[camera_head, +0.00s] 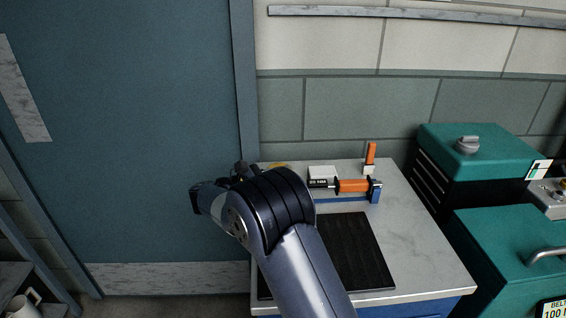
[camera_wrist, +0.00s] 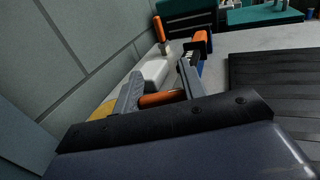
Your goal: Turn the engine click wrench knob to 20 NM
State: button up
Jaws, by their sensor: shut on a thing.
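The click wrench lies across a blue stand on the bench. Its orange handle (camera_head: 353,185) and a dark label (camera_head: 318,183) show in the head view; the small lettering looks like "20 NM" but is hard to read. The wrench's left end is hidden behind my arm. In the wrist view, my gripper (camera_wrist: 160,84) has its two grey fingers on either side of an orange cylindrical part (camera_wrist: 160,99), which appears to be the wrench knob. The fingers are shut on it. The wrench's orange handle (camera_wrist: 201,42) shows beyond the right finger.
A white box (camera_head: 322,172) and an upright orange piece (camera_head: 370,153) stand behind the wrench. A black ribbed mat (camera_head: 362,250) lies on the grey bench top (camera_head: 420,240). Teal cases (camera_head: 490,155) stand at the right. The wall is close behind the bench.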

jog(key=shift+s+r+m+g+h+p, duration=0.15)
jog(key=shift+m+g+h+p, duration=0.35)
jog(key=shift+m+g+p, duration=0.95)
jog(key=shift+n+g, duration=0.25)
jog(key=shift+g, duration=0.1)
jog(key=o, duration=1)
